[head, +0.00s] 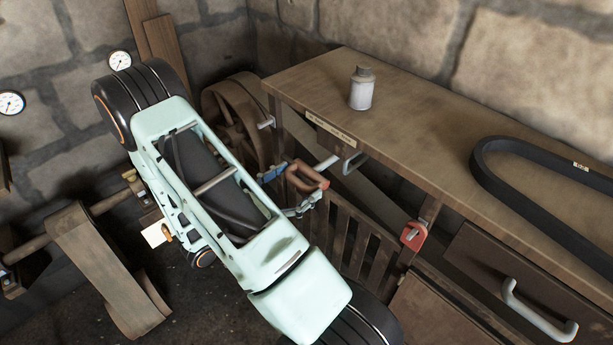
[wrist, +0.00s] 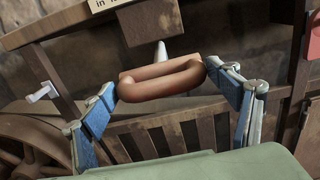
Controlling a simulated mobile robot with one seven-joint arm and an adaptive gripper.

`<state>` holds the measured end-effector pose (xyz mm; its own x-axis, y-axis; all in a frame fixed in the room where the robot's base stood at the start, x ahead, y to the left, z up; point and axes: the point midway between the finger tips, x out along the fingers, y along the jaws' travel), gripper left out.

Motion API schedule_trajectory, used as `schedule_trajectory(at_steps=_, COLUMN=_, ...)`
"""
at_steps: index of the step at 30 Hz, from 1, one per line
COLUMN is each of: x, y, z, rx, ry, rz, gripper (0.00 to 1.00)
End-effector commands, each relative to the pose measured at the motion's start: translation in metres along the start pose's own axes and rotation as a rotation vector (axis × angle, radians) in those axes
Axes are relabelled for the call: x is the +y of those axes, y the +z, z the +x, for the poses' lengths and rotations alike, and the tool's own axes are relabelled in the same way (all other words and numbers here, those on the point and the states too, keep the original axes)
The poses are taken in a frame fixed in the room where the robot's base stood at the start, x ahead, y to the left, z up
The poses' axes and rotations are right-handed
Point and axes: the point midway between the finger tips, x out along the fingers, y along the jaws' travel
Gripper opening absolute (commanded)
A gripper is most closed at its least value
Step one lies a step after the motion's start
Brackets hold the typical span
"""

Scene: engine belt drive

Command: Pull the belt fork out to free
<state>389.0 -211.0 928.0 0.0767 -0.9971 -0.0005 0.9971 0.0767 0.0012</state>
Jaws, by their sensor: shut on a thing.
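The belt fork's handle (head: 307,176) is a red-brown loop on a pale rod (head: 328,163), at the front of the bench. In the wrist view the handle (wrist: 160,90) lies across the middle, with the end of the pale rod (wrist: 162,52) just behind it, below a wooden block. My gripper (head: 304,180) is shut on the handle, its blue and grey fingers at the loop's two ends; in the wrist view my gripper (wrist: 162,82) spans it. The fork's far end is hidden.
A slatted wooden guard (head: 357,235) stands below the handle. A wooden wheel (head: 232,112) is behind my arm. The bench (head: 420,120) holds a grey can (head: 362,88) and a black belt (head: 490,178). A red part (head: 414,235) hangs at its front.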

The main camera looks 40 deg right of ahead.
Motion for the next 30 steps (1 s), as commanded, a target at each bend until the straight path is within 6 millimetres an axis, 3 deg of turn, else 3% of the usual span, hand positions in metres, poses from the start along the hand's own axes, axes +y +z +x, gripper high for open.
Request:
schedule_trajectory(at_steps=3, x=0.003, y=-0.002, z=-0.03, rx=0.002, ry=0.01, rz=0.001, gripper=0.38)
schedule_trajectory(at_steps=9, x=0.001, y=-0.001, z=-0.062, rx=0.002, ry=0.007, rz=0.001, gripper=0.38)
schedule_trajectory(at_steps=20, x=0.0, y=-0.001, z=-0.069, rx=0.005, ry=0.004, rz=-0.002, gripper=0.38)
schedule_trajectory(at_steps=21, x=0.0, y=-0.001, z=-0.069, rx=0.005, ry=0.004, rz=-0.002, gripper=0.82)
schedule_trajectory(at_steps=25, x=0.0, y=-0.001, z=-0.068, rx=0.004, ry=0.004, rz=-0.002, gripper=0.97)
schedule_trajectory(at_steps=30, x=0.0, y=-0.001, z=-0.067, rx=0.003, ry=0.003, rz=-0.001, gripper=0.98)
